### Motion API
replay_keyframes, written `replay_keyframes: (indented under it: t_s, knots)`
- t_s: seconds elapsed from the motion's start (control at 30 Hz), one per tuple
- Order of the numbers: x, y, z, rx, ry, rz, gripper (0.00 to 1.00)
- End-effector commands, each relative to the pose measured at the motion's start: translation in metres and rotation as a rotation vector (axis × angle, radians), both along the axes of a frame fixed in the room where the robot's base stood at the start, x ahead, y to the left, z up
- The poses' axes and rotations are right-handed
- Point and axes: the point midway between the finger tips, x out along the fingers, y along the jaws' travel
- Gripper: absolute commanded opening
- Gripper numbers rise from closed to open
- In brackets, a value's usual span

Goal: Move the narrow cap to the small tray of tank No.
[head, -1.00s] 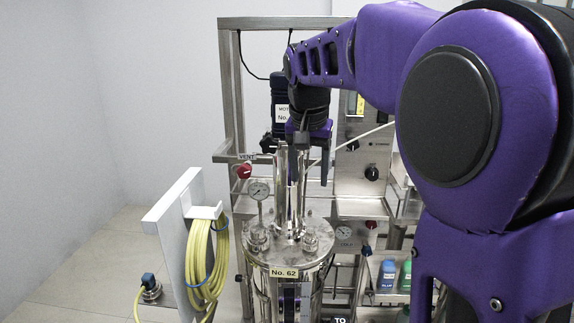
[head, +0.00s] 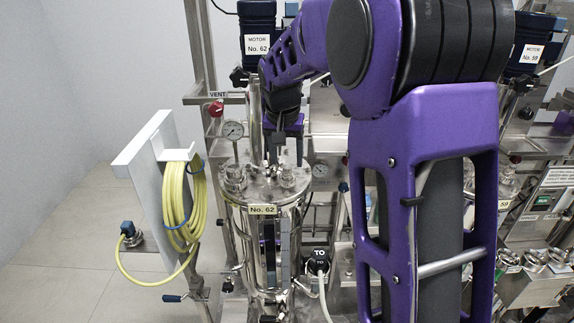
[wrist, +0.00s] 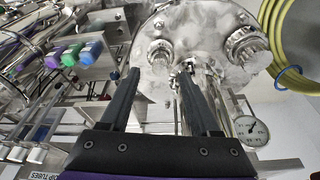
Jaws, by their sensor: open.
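The steel tank labelled No. 62 (head: 262,211) stands at centre left in the head view. Its round lid (wrist: 205,25) carries two steel capped fittings in the wrist view, one at left (wrist: 160,54) and a broader one at right (wrist: 246,48). I cannot tell for sure which is the narrow cap. My gripper (wrist: 160,74) is open and empty, its fingers pointing at the lid beside the left fitting, apart from it as far as I can tell. In the head view my gripper (head: 287,160) is over the lid's right rear. I cannot make out a small tray of this tank.
A white panel with a yellow hose (head: 183,200) stands at left. Blue, green and purple bottles (wrist: 70,56) show in the wrist view. A steel bin (head: 535,285) sits far right. My arm hides much.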

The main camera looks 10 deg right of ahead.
Motion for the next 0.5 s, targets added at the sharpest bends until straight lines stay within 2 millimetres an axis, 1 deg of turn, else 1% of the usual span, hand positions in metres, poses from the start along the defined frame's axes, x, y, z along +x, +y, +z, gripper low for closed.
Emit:
replay_keyframes:
  t_s: [0.03,0.2,0.5]
  knots:
    - [0.002,-0.001,-0.008,0.0,0.002,0.0,0.63]
    - [0.006,-0.002,-0.022,0.001,0.001,-0.001,0.63]
    - [0.007,-0.003,-0.025,0.0,0.0,-0.001,0.63]
